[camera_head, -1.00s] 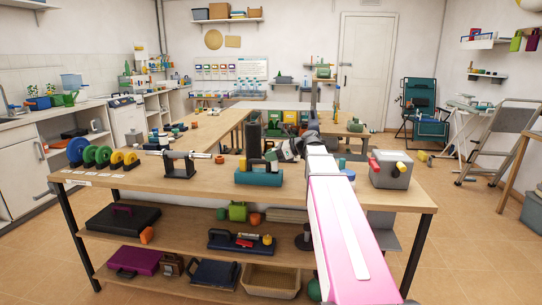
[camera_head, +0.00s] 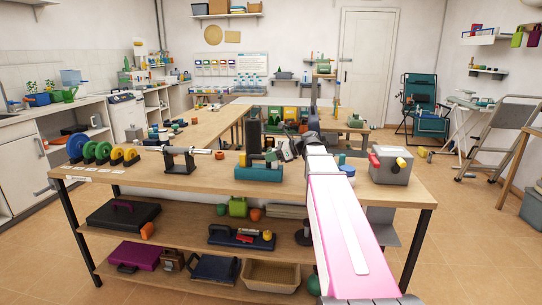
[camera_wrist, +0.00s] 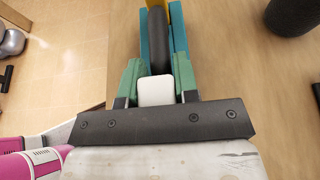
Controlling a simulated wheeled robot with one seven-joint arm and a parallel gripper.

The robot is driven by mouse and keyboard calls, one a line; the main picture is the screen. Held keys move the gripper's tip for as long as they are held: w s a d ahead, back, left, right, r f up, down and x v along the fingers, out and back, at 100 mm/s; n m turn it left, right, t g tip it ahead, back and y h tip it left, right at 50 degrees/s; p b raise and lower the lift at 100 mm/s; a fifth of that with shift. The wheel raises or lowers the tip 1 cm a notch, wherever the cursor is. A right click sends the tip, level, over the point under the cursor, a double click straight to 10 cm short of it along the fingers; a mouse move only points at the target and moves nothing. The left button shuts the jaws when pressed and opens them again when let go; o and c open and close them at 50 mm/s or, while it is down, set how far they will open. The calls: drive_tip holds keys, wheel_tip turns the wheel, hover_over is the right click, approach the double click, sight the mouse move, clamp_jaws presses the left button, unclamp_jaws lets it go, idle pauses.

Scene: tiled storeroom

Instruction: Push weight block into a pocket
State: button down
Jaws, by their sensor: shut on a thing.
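A teal holder (camera_head: 260,173) with a dark upright handle lies on the near workbench, left of my arm. In the wrist view, a teal body (camera_wrist: 180,40) with a thick black bar and a yellow part lies just beyond my fingertips. My gripper (camera_head: 273,156) reaches over the holder's right end from the right. In the wrist view, the green fingers of my gripper (camera_wrist: 156,80) are shut on a small white block (camera_wrist: 156,91). The block's lower end is hidden by the gripper body. I cannot tell how far the block is inside a pocket.
A dark stand with a horizontal rod (camera_head: 182,158) and coloured discs (camera_head: 92,152) are to the left. The bench top (camera_head: 215,180) is clear in front of the stand.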

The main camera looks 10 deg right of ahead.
drive_tip(key=shift+f, duration=1.3)
drive_tip(key=c, duration=0.8)
unclamp_jaws()
drive_tip(key=v, duration=1)
drive_tip(key=shift+s+d+r, duration=0.1)
drive_tip(key=shift+d+r, duration=0.05)
drive_tip(key=shift+d, duration=0.2)
